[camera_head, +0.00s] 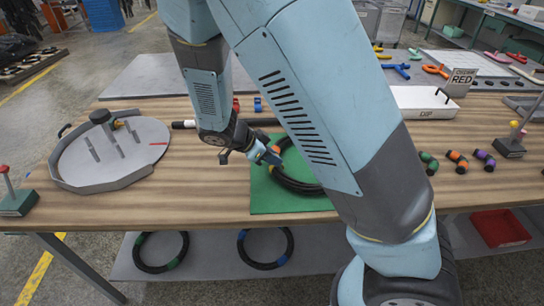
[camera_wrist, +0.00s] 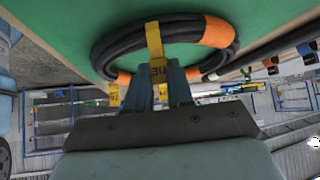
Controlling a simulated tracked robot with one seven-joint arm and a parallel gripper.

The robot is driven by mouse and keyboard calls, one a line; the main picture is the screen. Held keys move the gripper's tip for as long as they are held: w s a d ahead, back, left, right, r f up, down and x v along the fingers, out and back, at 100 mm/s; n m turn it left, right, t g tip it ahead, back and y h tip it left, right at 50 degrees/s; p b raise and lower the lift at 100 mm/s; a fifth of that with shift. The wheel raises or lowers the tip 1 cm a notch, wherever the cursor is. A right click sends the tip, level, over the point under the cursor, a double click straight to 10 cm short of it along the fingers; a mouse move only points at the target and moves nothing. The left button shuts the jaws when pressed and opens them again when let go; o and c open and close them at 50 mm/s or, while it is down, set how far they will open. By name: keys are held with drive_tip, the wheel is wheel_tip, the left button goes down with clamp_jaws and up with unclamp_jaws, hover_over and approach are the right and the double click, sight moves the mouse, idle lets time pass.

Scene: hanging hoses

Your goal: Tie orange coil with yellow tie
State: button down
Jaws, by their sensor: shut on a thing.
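The orange coil is a black hose coil with orange bands. It lies on a green mat (camera_head: 262,198), and in the head view my arm covers part of the coil (camera_head: 296,186). The wrist view shows the coil (camera_wrist: 215,32) close up, with the yellow tie (camera_wrist: 155,40) passing across its ring. My gripper (camera_head: 266,154) is at the coil's left edge. In the wrist view my gripper (camera_wrist: 160,78) is shut on the yellow tie's lettered part. I cannot tell whether the tie is fastened.
A round grey board with pegs (camera_head: 112,158) stands at the left. Several banded hose pieces (camera_head: 457,159) and a white box (camera_head: 421,103) are at the right. Two hose coils (camera_head: 161,251) (camera_head: 265,248) lie on the lower shelf, beside a red bin (camera_head: 499,229).

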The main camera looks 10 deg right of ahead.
drive_tip(key=shift+f, duration=0.6)
idle(0.4)
drive_tip(key=c, duration=0.9)
unclamp_jaws()
